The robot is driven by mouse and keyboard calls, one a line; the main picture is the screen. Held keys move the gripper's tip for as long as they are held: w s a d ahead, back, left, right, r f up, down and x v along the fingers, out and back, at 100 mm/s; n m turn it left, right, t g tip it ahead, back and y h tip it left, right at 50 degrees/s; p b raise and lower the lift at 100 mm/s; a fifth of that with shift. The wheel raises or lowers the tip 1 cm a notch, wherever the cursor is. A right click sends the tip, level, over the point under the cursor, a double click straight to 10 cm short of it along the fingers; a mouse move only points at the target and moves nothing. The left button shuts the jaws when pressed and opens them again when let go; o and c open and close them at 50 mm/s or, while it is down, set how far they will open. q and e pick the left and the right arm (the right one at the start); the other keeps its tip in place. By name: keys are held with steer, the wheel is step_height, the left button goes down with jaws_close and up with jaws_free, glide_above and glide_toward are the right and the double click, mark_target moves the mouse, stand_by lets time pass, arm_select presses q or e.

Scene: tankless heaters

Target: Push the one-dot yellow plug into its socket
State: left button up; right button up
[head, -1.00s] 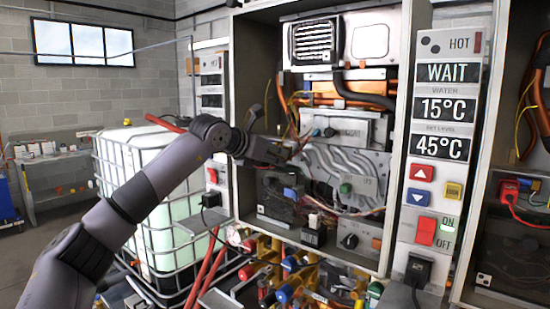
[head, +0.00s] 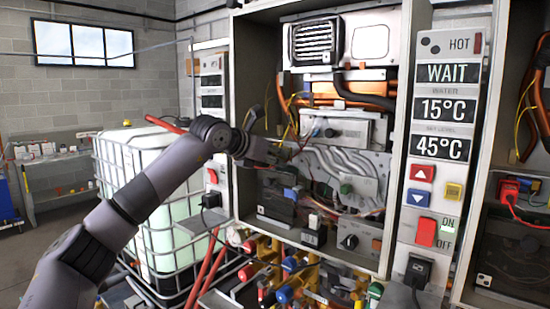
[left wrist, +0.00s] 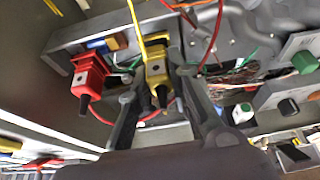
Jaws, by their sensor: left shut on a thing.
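The yellow plug (left wrist: 157,62) shows in the left wrist view between the two dark fingers of my left gripper (left wrist: 160,75), which are shut on it. The fingers hide parts of its sides. A dark stub sticks out of its near end. I cannot make out its dot or whether its far end is in a socket. In the head view my left gripper (head: 283,153) is inside the open heater cabinet, by the left part of the metal plate; the plug is too small to tell there. My right gripper is not in view.
A red plug (left wrist: 88,75) is close left of the gripper, with thin red wires nearby. A green knob (left wrist: 304,62) is to the right. The cabinet's side wall (head: 236,100) stands left of my gripper. Colored valves and pipes (head: 285,290) crowd below.

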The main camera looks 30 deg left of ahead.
arm_select(q)
steer(key=shift+w, duration=0.45)
steer(key=o, duration=1)
steer(key=shift+c, duration=0.2)
steer(key=d+v, duration=0.1)
steer(key=v, duration=1.1)
steer(key=shift+a, duration=0.45)
